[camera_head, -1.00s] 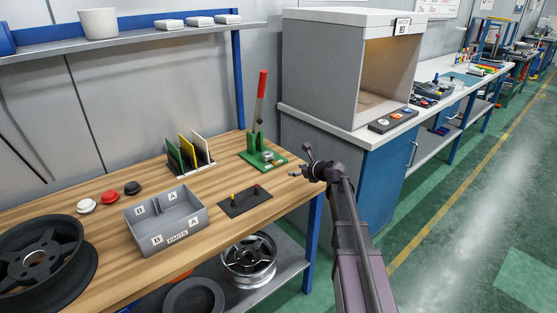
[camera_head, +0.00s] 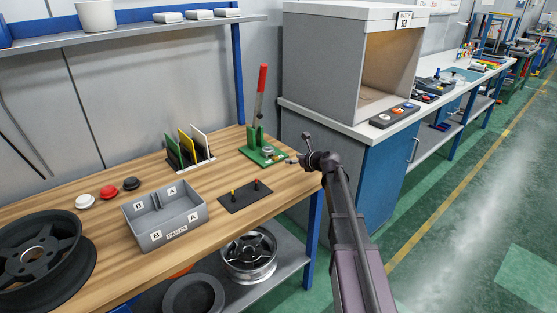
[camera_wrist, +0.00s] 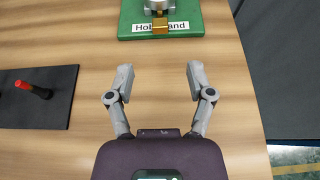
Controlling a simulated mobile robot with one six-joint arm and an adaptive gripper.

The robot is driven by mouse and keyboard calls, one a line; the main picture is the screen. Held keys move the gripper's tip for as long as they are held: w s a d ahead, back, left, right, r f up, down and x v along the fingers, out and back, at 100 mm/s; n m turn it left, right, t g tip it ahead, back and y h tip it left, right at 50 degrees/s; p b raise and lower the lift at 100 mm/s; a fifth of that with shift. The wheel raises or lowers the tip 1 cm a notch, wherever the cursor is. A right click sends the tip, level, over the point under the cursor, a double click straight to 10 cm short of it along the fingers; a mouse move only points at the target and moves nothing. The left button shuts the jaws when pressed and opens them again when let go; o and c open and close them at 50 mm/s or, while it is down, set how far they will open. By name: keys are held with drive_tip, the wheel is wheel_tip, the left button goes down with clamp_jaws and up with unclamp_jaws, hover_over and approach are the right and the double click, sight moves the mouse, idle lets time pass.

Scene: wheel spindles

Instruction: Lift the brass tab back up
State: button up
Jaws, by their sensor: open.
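The brass tab (camera_wrist: 160,25) shows at the top of the wrist view, at the near edge of a green base (camera_wrist: 130,22). It partly covers a white label on that base. In the head view the green base (camera_head: 250,152) carries an upright lever with a red handle (camera_head: 263,80); the tab is too small there to make out clearly. My gripper (camera_wrist: 160,75) is open and empty above the wood, short of the green base and lined up with the tab. In the head view my gripper (camera_head: 294,162) is just right of the base.
A dark plate (camera_head: 245,198) with red and yellow pegs lies left of my gripper. A grey parts box (camera_head: 175,237) and upright coloured cards (camera_head: 185,142) stand farther left. The wood bench's right edge is close to my gripper, and a cabinet (camera_head: 310,150) stands beyond.

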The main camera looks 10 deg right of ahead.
sight(276, 157)
drive_tip(key=b+x, duration=0.3)
drive_tip(key=x, duration=0.8)
drive_tip(key=shift+b, duration=0.4)
